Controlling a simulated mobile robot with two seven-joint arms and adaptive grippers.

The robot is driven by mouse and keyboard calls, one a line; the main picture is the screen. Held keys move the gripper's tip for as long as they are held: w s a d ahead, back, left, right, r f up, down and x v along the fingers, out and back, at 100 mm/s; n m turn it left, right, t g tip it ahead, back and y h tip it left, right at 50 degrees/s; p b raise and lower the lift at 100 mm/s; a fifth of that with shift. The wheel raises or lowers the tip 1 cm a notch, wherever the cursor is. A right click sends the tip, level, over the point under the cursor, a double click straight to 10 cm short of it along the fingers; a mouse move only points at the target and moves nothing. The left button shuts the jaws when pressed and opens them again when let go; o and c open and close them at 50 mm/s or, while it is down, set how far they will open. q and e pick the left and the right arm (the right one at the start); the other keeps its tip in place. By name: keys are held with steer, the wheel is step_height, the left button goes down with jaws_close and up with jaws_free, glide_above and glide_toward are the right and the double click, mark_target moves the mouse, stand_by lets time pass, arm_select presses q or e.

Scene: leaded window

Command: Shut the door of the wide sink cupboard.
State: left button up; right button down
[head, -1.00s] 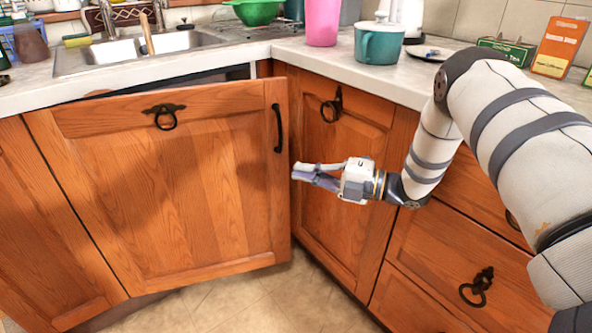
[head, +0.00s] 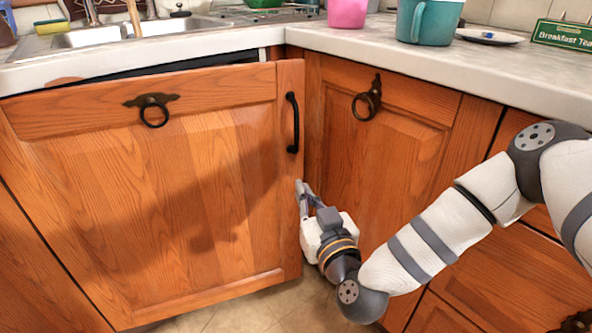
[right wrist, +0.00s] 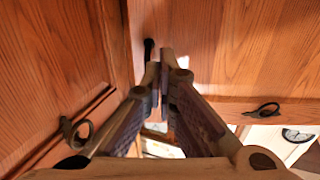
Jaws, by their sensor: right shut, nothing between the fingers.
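The wide sink cupboard's wooden door (head: 190,190) stands ajar below the sink. A dark gap shows between its top edge and the counter. It has a black ring pull (head: 154,110) on its top rail and a black bar handle (head: 292,122) near its right edge. My right gripper (head: 303,188) is shut and empty, its fingertips at the door's right edge, below the bar handle. I cannot tell whether they touch it. In the right wrist view the closed fingers (right wrist: 164,78) point between two wooden faces. My left gripper is out of view.
A neighbouring cupboard front (head: 375,165) with a ring pull (head: 368,98) stands close to the right of my gripper. The counter (head: 440,68) above holds a teal mug (head: 428,20) and a pink cup (head: 347,12). Tiled floor (head: 240,312) shows below.

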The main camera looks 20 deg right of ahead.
steer(key=b, duration=0.2)
glide_toward(283, 155)
steer(key=w, duration=0.3)
steer(key=shift+w, duration=0.55)
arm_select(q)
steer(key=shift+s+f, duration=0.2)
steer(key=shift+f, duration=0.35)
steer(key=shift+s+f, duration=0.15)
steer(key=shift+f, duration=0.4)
